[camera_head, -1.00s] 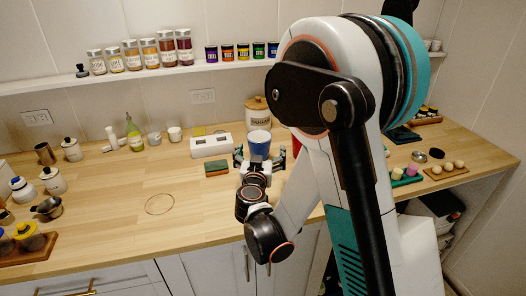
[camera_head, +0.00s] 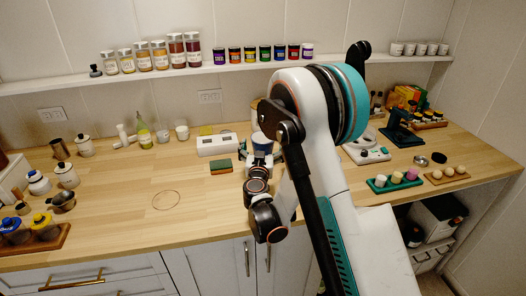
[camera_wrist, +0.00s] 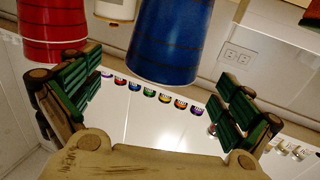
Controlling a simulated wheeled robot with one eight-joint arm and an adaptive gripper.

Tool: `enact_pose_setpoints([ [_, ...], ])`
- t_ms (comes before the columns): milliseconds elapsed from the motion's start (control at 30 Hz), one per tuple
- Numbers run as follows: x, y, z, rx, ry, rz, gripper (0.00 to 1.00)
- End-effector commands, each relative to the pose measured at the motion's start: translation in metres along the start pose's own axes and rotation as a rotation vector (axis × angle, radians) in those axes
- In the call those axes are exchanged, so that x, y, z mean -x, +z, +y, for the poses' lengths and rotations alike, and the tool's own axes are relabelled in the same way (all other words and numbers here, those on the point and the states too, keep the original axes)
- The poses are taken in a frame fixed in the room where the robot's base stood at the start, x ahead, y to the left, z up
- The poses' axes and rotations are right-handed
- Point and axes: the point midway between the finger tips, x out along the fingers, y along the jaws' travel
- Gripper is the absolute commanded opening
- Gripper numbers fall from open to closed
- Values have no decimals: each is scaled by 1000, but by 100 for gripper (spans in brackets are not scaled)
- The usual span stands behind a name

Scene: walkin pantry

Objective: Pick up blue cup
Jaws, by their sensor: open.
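The blue cup (camera_head: 261,144) stands on the wooden counter near the back, partly hidden by my arm and gripper in the head view. In the wrist view the blue cup (camera_wrist: 172,38) is large at the top centre, cut off by the frame edge. My gripper (camera_wrist: 160,72) is open, its green-padded fingers spread wide to the left and right of the cup's near end. No finger is seen touching the cup. I cannot tell how deep the cup sits between the fingers. In the head view my gripper (camera_head: 262,160) is at the cup, its fingers mostly hidden.
A red cup (camera_wrist: 52,32) is close by at left in the wrist view. A white box (camera_head: 217,145) and a green-orange sponge (camera_head: 221,167) lie left of the cup. A scale-like appliance (camera_head: 366,149) stands right. The counter's front-left middle is clear.

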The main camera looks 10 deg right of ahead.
Motion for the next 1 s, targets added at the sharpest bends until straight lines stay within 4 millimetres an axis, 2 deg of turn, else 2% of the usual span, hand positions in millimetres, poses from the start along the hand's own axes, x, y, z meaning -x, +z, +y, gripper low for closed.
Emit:
enact_pose_setpoints([
  [400, -48, 3, -3, 0, 1, 0, 98],
  [700, -52, 2, -3, 0, 0, 0, 98],
  [767, -52, 2, -3, 0, 0, 0, 87],
  [967, -52, 2, -3, 0, 0, 0, 66],
  [1000, -52, 2, -3, 0, 0, 0, 65],
])
